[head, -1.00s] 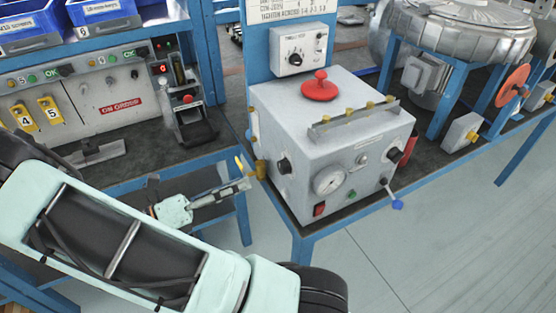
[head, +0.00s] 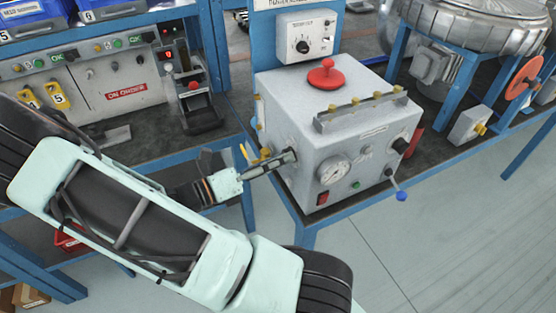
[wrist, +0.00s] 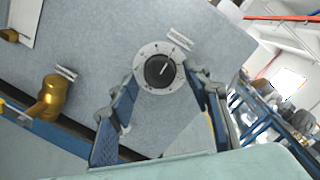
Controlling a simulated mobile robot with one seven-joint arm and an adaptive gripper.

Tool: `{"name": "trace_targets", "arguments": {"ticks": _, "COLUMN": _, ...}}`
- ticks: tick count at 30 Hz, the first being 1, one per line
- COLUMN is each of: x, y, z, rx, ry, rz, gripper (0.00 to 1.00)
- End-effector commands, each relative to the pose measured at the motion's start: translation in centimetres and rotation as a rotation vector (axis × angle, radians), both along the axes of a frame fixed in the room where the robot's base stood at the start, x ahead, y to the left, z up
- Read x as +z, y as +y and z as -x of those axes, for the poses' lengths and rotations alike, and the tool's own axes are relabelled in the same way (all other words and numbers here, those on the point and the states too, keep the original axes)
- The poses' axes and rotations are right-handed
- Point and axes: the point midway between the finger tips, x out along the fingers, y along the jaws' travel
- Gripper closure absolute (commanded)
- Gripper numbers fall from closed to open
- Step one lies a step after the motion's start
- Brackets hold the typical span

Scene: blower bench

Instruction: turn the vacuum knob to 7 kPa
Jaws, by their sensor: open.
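A black knob (wrist: 160,71) with a white pointer line sits on a round pale dial on the grey box (head: 330,120). In the wrist view the pointer points up and slightly right; the scale numbers are too small to read. My gripper (wrist: 161,77) is open, with one finger on each side of the knob; I cannot tell whether they touch it. In the head view my gripper (head: 289,158) is at the box's left side face and mostly hides the knob. The round white gauge (head: 334,170) is on the front face; its reading is not legible.
A second black knob (head: 400,145) and a blue-tipped lever (head: 401,196) are on the front face. Yellow fittings (wrist: 48,98) stand left of the knob in the wrist view.

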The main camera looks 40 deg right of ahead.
Motion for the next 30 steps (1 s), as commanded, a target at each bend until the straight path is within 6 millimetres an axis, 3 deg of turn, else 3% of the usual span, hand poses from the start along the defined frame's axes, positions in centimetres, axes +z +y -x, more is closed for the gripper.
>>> {"name": "trace_targets", "arguments": {"ticks": 7, "x": 0.01, "y": -0.09, "z": 0.02, "rx": -0.001, "ry": 0.0, "rz": 0.001, "gripper": 0.55}}
{"name": "trace_targets", "arguments": {"ticks": 18, "x": 0.01, "y": -0.06, "z": 0.01, "rx": -0.001, "ry": 0.0, "rz": -0.001, "gripper": 0.96}}
{"name": "trace_targets", "arguments": {"ticks": 30, "x": -0.02, "y": -0.06, "z": 0.0, "rx": -0.001, "ry": -0.07, "rz": 0.017, "gripper": 0.97}}
